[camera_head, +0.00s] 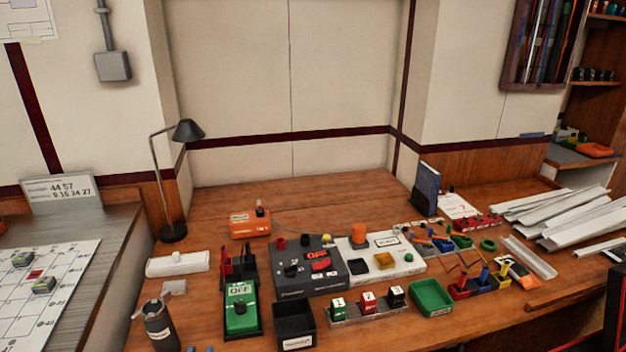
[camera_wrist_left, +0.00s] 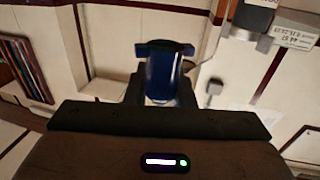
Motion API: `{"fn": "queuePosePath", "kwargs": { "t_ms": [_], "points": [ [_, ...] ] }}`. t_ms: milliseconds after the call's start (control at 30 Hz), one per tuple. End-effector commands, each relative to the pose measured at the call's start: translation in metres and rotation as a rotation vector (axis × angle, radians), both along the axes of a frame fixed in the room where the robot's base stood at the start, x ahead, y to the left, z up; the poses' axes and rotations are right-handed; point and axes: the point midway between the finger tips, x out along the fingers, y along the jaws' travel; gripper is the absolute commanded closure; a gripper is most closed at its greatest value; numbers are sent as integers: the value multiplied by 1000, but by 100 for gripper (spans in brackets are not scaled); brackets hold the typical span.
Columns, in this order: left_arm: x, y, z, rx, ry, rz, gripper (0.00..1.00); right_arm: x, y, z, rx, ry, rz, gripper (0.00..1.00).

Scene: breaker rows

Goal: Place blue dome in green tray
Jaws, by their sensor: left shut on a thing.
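The green tray (camera_head: 432,297) stands near the front edge of the wooden bench, right of the middle in the head view. It looks empty. My left gripper (camera_wrist_left: 163,60) is shut on a blue thing (camera_wrist_left: 163,76), which I take for the blue dome. The dark fingers hide part of its shape. In the wrist view the wall and a lamp-side panel lie behind it, so it is held clear of the bench. Only a small bluish shape shows at the head view's bottom edge, too little to identify. My right gripper is not in view.
A black tray (camera_head: 293,325) and a rack of green, red and black blocks (camera_head: 367,305) stand left of the green tray. White trunking (camera_head: 560,215) lies at right. The bench's back is clear.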

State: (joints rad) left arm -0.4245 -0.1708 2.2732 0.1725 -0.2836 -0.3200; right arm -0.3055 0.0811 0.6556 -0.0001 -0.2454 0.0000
Motion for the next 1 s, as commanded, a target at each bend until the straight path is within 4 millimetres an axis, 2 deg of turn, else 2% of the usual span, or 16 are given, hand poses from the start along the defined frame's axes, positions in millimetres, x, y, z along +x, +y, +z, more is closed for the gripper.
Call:
{"fn": "queuePosePath", "kwargs": {
  "t_ms": [267, 533, 767, 1000],
  "points": [
    [-5, -7, -1, 2, 0, -22, 100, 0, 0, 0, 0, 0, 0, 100],
    [-1, -3, 0, 4, -1, -11, 100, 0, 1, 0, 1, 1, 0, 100],
    [7, 17, 5, 7, -3, 62, 100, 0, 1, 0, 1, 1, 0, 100],
    [11, 48, 17, 7, -5, 194, 100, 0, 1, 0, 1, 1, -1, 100]
  ]
}}
